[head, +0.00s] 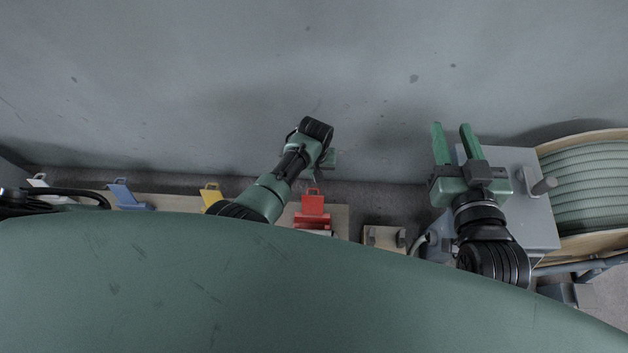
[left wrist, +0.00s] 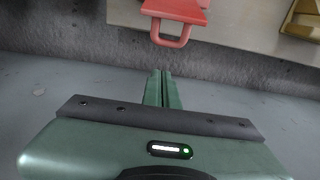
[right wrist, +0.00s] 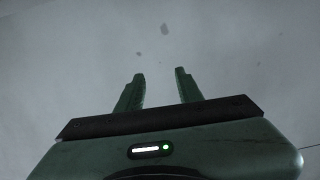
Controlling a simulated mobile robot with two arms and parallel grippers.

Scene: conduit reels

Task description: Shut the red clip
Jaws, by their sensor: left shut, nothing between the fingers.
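The red clip (head: 312,208) sits on a pale board at the lower middle of the head view, its flap standing up with a loop at the end. The loop of the red clip (left wrist: 172,36) shows at the top of the left wrist view. My left gripper (left wrist: 162,74) is shut and empty, its fingertips just short of the loop and apart from it in that picture. In the head view my left gripper (head: 325,165) is partly hidden by its wrist, just beyond the clip. My right gripper (head: 452,128) is open and empty, pointing at the grey wall.
A yellow clip (head: 211,194), a blue clip (head: 124,195) and a white clip (head: 38,181) stand to the left. A grey box (head: 535,215) and a cable reel (head: 590,185) are at the right. A plain wall (head: 230,80) fills the top.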

